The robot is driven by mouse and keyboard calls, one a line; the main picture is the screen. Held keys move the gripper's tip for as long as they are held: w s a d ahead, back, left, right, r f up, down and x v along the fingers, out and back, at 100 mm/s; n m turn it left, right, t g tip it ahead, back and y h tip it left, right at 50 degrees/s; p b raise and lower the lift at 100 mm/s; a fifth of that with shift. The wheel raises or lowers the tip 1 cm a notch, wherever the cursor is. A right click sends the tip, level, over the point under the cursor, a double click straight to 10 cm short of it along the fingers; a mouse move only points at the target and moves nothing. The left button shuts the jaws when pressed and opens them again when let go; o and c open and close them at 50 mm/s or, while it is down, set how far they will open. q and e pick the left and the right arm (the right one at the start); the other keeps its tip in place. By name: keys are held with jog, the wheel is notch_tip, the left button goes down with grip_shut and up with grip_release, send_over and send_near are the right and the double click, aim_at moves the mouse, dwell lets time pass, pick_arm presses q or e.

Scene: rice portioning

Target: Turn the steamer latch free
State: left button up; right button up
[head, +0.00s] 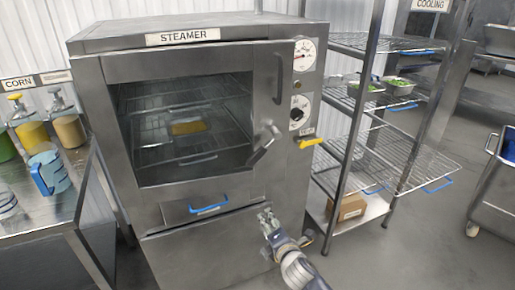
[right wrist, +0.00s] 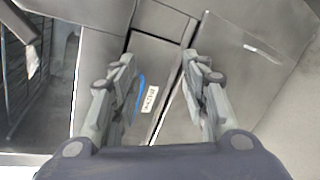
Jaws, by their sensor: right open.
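The steamer (head: 120,75) stands in the middle of the head view with its windowed door (head: 185,194) shut. The grey metal latch lever (head: 264,146) sits at the door's lower right and slants down to the left. My right gripper (head: 267,218) is below the latch, in front of the lower panel, apart from the latch. In the right wrist view the fingers of my right gripper (right wrist: 160,62) are spread with nothing between them. I cannot tell the latch for certain in that view. My left gripper does not show.
A yellow handle (head: 310,142) sticks out right of the latch. A blue-handled drawer (head: 178,213) is below the door; its blue handle (right wrist: 139,92) shows between the fingers. A wire rack (head: 428,168) stands right, and a counter (head: 45,222) with jars left.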

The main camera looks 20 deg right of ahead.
aim_at(258, 157)
notch_tip(258, 157, up, 18)
jog(key=w+n+t+p, duration=0.1)
jog(key=w+n+t, duration=0.1)
jog(key=n+t, duration=0.15)
jog(key=shift+n, duration=0.35)
jog(key=w, duration=0.5)
jog(key=w+p, duration=0.1)
jog(key=w, duration=0.4)
jog(key=shift+w+a+f, duration=0.1)
jog(key=shift+w+f, duration=0.1)
jog(key=shift+w, duration=0.15)
jog(key=shift+c, duration=0.6)
grip_shut()
